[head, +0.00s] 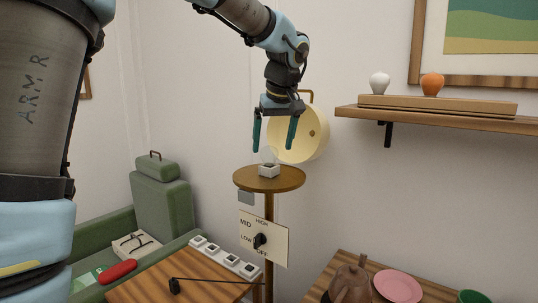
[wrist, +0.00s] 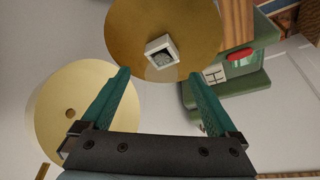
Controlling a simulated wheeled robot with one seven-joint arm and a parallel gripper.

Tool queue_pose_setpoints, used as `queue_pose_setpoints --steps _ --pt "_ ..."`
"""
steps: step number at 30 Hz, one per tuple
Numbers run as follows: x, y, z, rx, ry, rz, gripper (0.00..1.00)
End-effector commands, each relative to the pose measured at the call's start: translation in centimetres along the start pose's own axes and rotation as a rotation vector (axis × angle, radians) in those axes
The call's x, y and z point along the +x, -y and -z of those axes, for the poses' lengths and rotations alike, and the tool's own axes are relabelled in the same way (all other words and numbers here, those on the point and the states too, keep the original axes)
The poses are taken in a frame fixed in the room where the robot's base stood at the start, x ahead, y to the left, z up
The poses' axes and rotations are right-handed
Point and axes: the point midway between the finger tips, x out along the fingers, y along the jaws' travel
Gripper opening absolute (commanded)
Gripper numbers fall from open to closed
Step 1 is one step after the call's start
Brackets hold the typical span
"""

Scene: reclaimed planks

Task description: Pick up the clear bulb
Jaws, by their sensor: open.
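The clear bulb (head: 268,154) is faint and see-through. It stands upright in a small white socket (head: 269,171) on a round wooden stand top (head: 243,178). In the wrist view the bulb (wrist: 161,73) is a pale, glassy shape beside the socket (wrist: 162,47), between the fingertips in the picture. My gripper (head: 273,149) is open and points down above the stand, with its two green fingers on either side of the bulb. The fingers (wrist: 154,78) hold nothing. I cannot tell whether either finger touches the glass.
A cream lampshade (head: 304,135) is close behind the fingers. A dial panel (head: 272,235) is below the stand top. A wall shelf (head: 450,122) at right bears a white bulb (head: 379,83) and an orange bulb (head: 432,84). Low tables and a green armchair (head: 160,205) stand below.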

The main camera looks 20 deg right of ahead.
Motion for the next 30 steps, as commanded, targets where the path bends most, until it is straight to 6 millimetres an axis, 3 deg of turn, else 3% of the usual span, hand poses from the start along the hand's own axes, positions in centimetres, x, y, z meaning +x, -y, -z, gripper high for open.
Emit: queue_pose_setpoints --steps 7,16,30 --pt "3.3 0.4 0.2 0.0 0.002 0.002 0.94" --pt "4.0 0.3 0.1 -0.002 0.0 0.0 0.94" --pt "4.0 0.3 0.1 -0.001 0.0 0.0 0.43"
